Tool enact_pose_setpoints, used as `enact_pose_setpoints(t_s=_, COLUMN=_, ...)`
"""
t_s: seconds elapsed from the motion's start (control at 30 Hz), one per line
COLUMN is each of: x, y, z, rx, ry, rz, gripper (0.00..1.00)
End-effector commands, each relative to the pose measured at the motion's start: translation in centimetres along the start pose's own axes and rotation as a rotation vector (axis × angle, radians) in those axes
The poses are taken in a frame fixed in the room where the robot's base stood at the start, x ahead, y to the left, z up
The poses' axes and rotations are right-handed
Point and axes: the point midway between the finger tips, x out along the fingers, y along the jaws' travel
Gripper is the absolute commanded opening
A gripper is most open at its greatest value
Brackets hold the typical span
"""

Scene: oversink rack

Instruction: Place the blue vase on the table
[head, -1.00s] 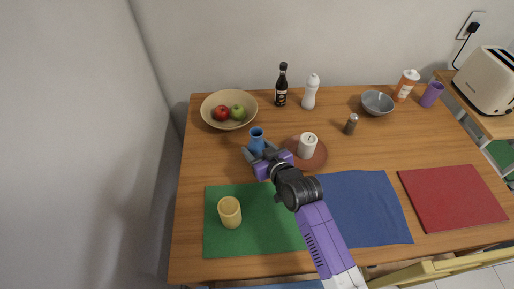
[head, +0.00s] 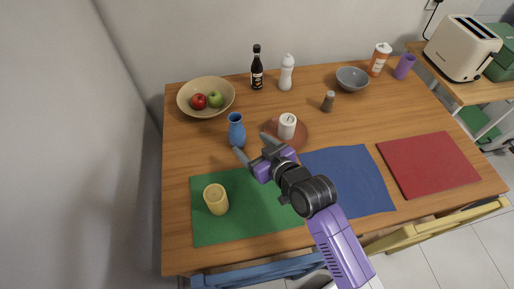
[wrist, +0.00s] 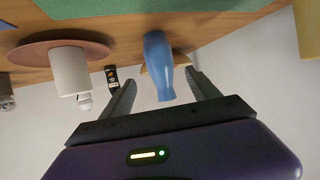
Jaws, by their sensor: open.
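The blue vase (head: 236,128) stands upright on the wooden table (head: 190,150), between the fruit bowl and the green mat. It also shows in the wrist view (wrist: 158,65), where the picture is upside down and its base meets the table. My gripper (head: 254,147) is open and empty, just in front and to the right of the vase. In the wrist view the two fingers (wrist: 163,88) are spread wide, with the vase lined up between them and a visible gap on each side.
A white candle (head: 287,126) on a reddish-brown plate (head: 300,140) is close to the right of my gripper. A yellow cup (head: 216,200) stands on the green mat (head: 240,225). A wooden bowl (head: 205,108) with apples is behind the vase. Bare table lies left of the vase.

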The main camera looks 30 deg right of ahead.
Motion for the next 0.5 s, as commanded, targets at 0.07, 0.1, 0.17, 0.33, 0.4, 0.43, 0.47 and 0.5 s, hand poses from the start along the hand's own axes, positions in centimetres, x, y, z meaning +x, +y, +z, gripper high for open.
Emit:
enact_pose_setpoints(t_s=0.07, x=-1.1, y=0.0, z=0.1, rx=0.0, ry=0.0, rz=0.0, gripper=0.7)
enact_pose_setpoints(t_s=0.1, x=-1.6, y=0.0, z=0.1, rx=0.0, ry=0.0, rz=-0.001, gripper=0.7)
enact_pose_setpoints(t_s=0.17, x=-2.0, y=0.0, z=0.0, rx=0.0, ry=0.001, rz=-0.001, gripper=0.7)
enact_pose_setpoints(t_s=0.33, x=-2.5, y=0.0, z=0.0, rx=0.001, ry=0.0, rz=-0.001, gripper=0.7)
enact_pose_setpoints(t_s=0.4, x=-2.5, y=0.0, z=0.0, rx=0.001, ry=0.0, rz=-0.001, gripper=0.7)
enact_pose_setpoints(t_s=0.43, x=-2.5, y=0.0, z=0.0, rx=0.001, ry=0.0, rz=-0.001, gripper=0.7)
enact_pose_setpoints(t_s=0.47, x=-2.5, y=0.0, z=0.0, rx=0.001, ry=0.0, rz=-0.001, gripper=0.7)
enact_pose_setpoints(t_s=0.5, x=-2.6, y=0.0, z=0.0, rx=0.001, ry=0.0, rz=-0.001, gripper=0.7)
